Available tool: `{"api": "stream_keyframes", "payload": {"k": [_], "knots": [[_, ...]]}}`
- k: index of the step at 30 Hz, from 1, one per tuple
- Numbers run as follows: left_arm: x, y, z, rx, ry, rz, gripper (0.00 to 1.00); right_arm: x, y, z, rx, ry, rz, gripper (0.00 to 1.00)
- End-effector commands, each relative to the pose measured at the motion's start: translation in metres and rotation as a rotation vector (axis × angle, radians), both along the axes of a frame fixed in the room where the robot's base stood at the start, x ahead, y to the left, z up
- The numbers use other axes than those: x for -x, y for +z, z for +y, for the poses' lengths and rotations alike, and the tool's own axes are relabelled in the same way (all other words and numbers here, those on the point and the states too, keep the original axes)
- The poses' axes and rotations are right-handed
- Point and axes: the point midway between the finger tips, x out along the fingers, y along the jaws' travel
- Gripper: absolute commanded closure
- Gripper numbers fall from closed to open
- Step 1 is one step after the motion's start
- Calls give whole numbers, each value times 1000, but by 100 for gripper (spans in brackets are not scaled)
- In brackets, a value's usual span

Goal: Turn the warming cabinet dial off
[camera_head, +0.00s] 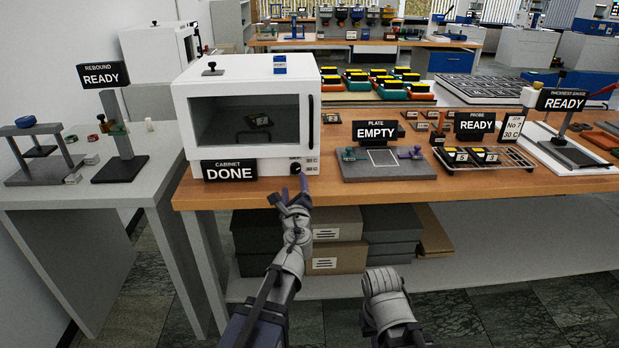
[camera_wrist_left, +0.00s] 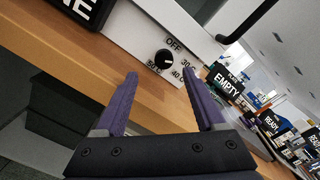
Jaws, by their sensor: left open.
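The warming cabinet (camera_head: 185,105) is a white box with a dark window and a sign reading CABINET DONE (camera_head: 229,171). Its black dial (camera_head: 295,168) is at the lower right of the front. In the left wrist view the dial (camera_wrist_left: 166,57) has OFF and several temperature labels around it; its pointer is too small to read surely. My left gripper (camera_head: 291,198) is open and empty, in front of and just below the dial, apart from it. Its purple fingers (camera_wrist_left: 159,73) point toward the dial, one on either side. My right gripper is not visible; only my right arm shows.
A black door handle (camera_head: 311,121) stands above the dial. The plate fixture (camera_head: 350,172) with an EMPTY sign is to the right on the wooden bench (camera_head: 330,193). A grey side table (camera_head: 60,195) holds the rebound stand at left.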

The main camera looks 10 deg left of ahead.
Motion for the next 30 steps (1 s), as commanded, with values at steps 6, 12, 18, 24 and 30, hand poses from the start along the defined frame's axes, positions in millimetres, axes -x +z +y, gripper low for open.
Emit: {"api": "stream_keyframes", "payload": {"k": [6, 12, 18, 24, 30], "knots": [[-3, -1, -2, -49, -22, 4, 28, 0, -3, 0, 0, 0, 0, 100], [-10, -1, 0, -46, -21, 3, 28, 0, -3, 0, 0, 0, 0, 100], [-33, -1, 6, -44, -18, 3, 28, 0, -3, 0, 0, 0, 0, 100], [-64, -1, 15, -43, -19, 2, 28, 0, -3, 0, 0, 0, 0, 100], [-78, -1, 20, -43, -20, 3, 28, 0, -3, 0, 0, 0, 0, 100]]}}
